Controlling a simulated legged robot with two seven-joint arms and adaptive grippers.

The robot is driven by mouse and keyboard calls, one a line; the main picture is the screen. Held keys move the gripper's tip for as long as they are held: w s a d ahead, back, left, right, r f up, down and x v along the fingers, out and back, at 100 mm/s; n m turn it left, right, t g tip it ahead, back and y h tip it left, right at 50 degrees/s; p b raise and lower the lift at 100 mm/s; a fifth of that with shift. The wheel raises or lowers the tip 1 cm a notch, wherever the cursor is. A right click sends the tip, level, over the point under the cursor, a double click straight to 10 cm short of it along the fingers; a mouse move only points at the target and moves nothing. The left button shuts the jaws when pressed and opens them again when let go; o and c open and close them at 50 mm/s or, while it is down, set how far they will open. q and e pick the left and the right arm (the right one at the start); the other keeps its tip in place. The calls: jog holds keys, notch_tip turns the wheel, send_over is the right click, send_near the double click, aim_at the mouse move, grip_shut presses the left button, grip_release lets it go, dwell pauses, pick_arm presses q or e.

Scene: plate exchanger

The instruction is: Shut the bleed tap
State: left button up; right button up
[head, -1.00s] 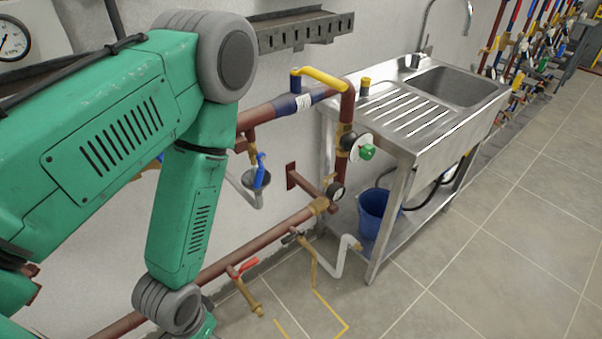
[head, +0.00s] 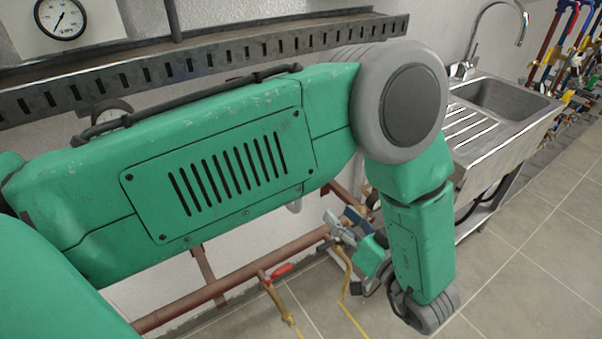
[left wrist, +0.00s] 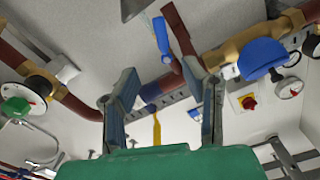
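A small tap with a blue lever (left wrist: 162,38), which looks like the bleed tap, hangs on a short brown pipe (left wrist: 178,28) in the left wrist view. The lever lies beyond my left gripper's fingertips, roughly in line with the gap between them; I cannot tell the distance. In the head view my arm hides this tap. My left gripper (left wrist: 160,70) is open with nothing between its fingers. In the head view it shows small (head: 347,226), partly behind my forearm, near the wall pipework. My right gripper is not in view.
A red-handled tap (head: 280,271) is on the low brown pipe (head: 240,282). A slotted metal tray (head: 215,57) runs along the wall above my arm, with a gauge (head: 60,18) above it. The sink (head: 500,100) is at right.

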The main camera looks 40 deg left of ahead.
pick_arm(q)
jog(key=p+x, duration=0.1)
jog(key=x, duration=1.2)
jog(key=shift+a, duration=0.3)
jog(key=shift+d+r, duration=0.1)
jog(key=shift+d, duration=0.15)
jog(key=shift+a, duration=0.3)
grip_shut()
